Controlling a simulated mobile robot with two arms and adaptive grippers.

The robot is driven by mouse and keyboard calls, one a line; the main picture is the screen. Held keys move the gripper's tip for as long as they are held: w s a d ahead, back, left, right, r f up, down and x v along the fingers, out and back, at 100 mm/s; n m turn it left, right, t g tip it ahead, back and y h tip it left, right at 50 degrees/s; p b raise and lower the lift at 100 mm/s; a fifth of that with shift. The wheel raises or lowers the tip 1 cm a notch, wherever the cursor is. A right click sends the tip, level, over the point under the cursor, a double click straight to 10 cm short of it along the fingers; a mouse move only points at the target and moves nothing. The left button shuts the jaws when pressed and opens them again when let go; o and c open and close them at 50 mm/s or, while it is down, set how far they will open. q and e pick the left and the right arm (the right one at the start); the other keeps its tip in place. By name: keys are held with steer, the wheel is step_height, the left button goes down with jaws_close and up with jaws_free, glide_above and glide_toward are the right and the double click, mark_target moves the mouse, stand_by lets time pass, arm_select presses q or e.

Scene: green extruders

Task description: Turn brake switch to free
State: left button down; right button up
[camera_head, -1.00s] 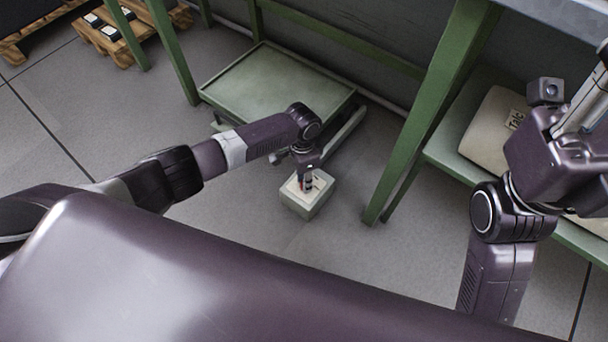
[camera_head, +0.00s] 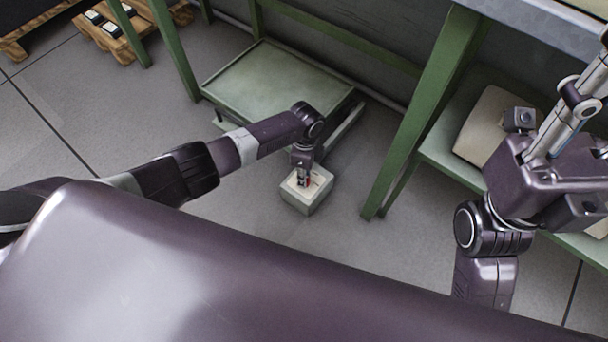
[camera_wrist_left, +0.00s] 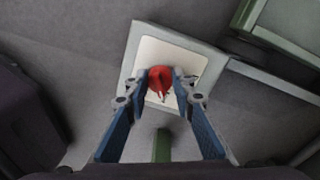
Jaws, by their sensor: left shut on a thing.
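The brake switch is a red knob (camera_wrist_left: 160,80) on the pale top plate of a small box (camera_wrist_left: 134,58). In the head view the box (camera_head: 306,202) stands low near the floor, in front of the green platform. My left gripper (camera_head: 303,183) points down over the box. In the left wrist view its two fingers (camera_wrist_left: 161,88) are shut on the red knob, one on each side. Any markings around the knob are too small to read. My right arm (camera_head: 500,200) is at the right of the head view; its fingertips do not show.
A low green platform (camera_head: 270,85) stands behind the box. A green table leg (camera_head: 415,120) rises to the right of it. A shelf at the right holds a pale sack (camera_head: 485,125). Pallets (camera_head: 125,35) lie at the far left. Grey floor is free around the box.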

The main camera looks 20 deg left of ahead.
arm_select(q)
steer(key=shift+d+m, duration=0.1)
steer(key=shift+m, duration=0.3)
steer(key=c, duration=1.6)
jaws_free()
steer(key=r, duration=1.2)
steer(key=shift+w, duration=0.3)
